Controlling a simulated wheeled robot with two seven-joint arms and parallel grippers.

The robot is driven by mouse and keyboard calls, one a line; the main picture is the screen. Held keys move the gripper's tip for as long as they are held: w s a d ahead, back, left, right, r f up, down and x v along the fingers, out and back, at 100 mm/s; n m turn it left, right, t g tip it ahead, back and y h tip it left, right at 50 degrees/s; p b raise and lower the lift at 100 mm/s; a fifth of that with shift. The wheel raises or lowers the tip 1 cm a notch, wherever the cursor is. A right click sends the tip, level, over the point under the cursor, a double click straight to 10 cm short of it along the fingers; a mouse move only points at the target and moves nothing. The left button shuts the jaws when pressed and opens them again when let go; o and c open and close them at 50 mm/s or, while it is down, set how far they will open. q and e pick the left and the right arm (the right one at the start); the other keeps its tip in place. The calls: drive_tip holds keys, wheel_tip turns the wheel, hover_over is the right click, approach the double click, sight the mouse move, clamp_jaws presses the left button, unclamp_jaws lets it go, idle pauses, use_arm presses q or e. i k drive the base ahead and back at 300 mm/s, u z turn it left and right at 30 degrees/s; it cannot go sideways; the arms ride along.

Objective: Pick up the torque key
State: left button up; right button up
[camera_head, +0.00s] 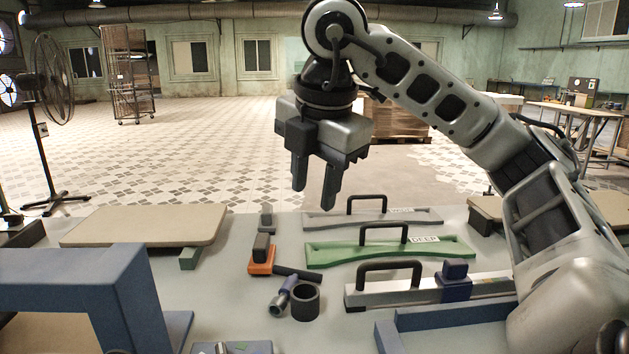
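My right gripper (315,197) hangs high over the far side of the grey table, fingers pointing down and apart, with nothing between them. No tool is clearly labelled as the torque key. A short blue-and-silver tool (288,285) lies tilted against or beside a dark open cylinder (306,302) on the table, below and left of the gripper in the picture. Behind it is an orange block with a dark top (262,262), and a dark bar (298,274) extends to its right. My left gripper is out of view.
A green curved board (340,251) and a grey one (325,220), each with a black handle, lie right of centre. A silver level-like bar (400,293) lies nearer. A blue frame (70,285) stands front left; a beige board (145,224) lies behind it.

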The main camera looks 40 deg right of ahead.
sight(278, 305)
drive_tip(key=k, duration=1)
